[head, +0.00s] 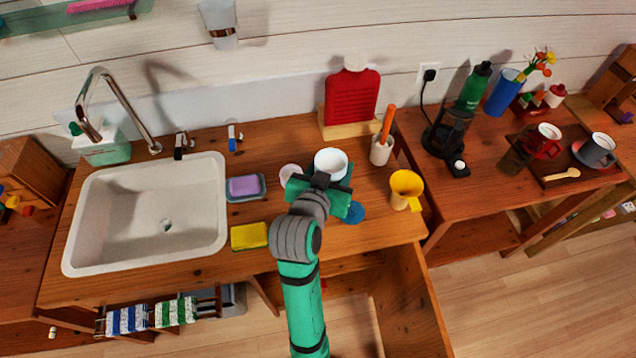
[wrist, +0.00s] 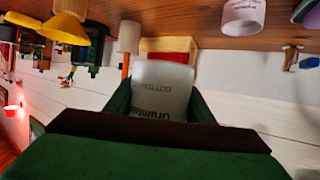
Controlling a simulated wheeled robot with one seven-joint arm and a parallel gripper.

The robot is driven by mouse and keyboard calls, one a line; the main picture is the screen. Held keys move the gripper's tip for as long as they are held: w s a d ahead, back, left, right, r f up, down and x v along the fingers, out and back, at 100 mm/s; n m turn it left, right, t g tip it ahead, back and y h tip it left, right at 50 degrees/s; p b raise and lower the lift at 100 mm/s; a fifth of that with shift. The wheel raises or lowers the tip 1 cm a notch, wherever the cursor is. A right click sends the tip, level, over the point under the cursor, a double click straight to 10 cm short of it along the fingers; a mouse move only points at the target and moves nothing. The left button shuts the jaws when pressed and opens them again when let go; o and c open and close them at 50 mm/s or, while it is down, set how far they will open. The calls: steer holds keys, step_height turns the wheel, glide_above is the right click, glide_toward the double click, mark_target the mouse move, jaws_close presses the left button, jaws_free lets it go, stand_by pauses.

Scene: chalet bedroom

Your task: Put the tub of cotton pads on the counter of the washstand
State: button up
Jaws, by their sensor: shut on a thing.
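My gripper (head: 320,186) is shut on a white tub (head: 331,163), above the right part of the wooden washstand counter (head: 280,140). In the wrist view the tub (wrist: 160,88) sits between the green fingers, pale with dark lettering on its side. The cotton pads cannot be made out. I cannot tell whether the tub's base touches the counter. My gripper hides the counter just below it.
Close by stand a pale round container (head: 290,174), a blue item (head: 353,212), a yellow mug (head: 405,188) and a white cup with an orange handle (head: 381,152). A red bottle (head: 351,97) stands behind. The sink (head: 150,215) and sponges (head: 249,236) lie left.

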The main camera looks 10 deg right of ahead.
steer(key=f+x, duration=0.1)
steer(key=x, duration=0.8)
steer(key=s+f+x, duration=0.1)
steer(key=x, duration=0.4)
steer(key=shift+w+a+f, duration=0.2)
steer(key=shift+f, duration=0.25)
steer(key=shift+w+d+f, duration=0.35)
steer(key=shift+w+f, duration=0.05)
steer(key=shift+f, duration=0.2)
step_height(320, 180, down, 3)
steer(key=shift+w+d+f, duration=0.1)
steer(key=shift+w, duration=0.2)
steer(key=shift+d+f, duration=0.1)
steer(key=shift+f, duration=0.05)
